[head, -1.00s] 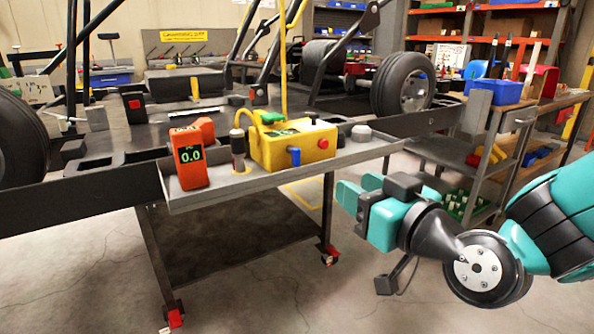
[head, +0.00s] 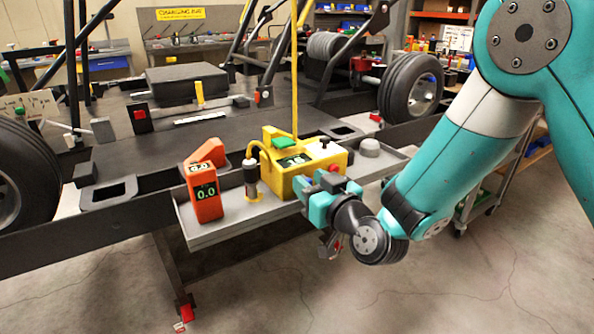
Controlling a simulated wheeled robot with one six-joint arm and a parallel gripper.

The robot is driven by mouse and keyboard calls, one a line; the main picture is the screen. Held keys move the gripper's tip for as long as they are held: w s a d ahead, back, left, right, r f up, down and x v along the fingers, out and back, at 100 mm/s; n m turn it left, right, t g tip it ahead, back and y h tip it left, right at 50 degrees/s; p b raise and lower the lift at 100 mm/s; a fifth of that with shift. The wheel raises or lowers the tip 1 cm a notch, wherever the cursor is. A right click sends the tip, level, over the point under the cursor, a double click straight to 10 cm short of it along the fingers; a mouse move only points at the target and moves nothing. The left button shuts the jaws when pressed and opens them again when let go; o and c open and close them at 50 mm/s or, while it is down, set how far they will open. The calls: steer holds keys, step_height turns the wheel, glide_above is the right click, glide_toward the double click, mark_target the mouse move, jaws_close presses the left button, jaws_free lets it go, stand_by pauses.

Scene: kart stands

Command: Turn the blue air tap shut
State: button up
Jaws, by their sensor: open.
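The yellow box (head: 282,183), with a green piece on top and a red button, stands on the grey ledge tray (head: 215,234) at the front of the kart stand. My gripper (head: 311,184) is open at the box's front face, its teal fingers pointing toward it.
Left of the box stand a black and silver cylinder (head: 251,176) with a yellow hose and an orange meter (head: 205,192) reading 0.0. A kart wheel (head: 411,84) stands behind. The floor in front is clear.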

steer(key=shift+w, duration=0.1)
steer(key=shift+a, duration=0.1)
jaws_close()
steer(key=shift+m, duration=0.4)
steer(key=m, duration=0.3)
steer(key=shift+m, duration=0.4)
steer(key=m, duration=0.4)
steer(key=shift+w+d+f+m, duration=0.1)
steer(key=shift+d+m, duration=0.1)
steer(key=shift+m, duration=0.1)
steer(key=m, duration=0.8)
steer(key=shift+f+m, duration=0.2)
steer(key=shift+m, duration=0.1)
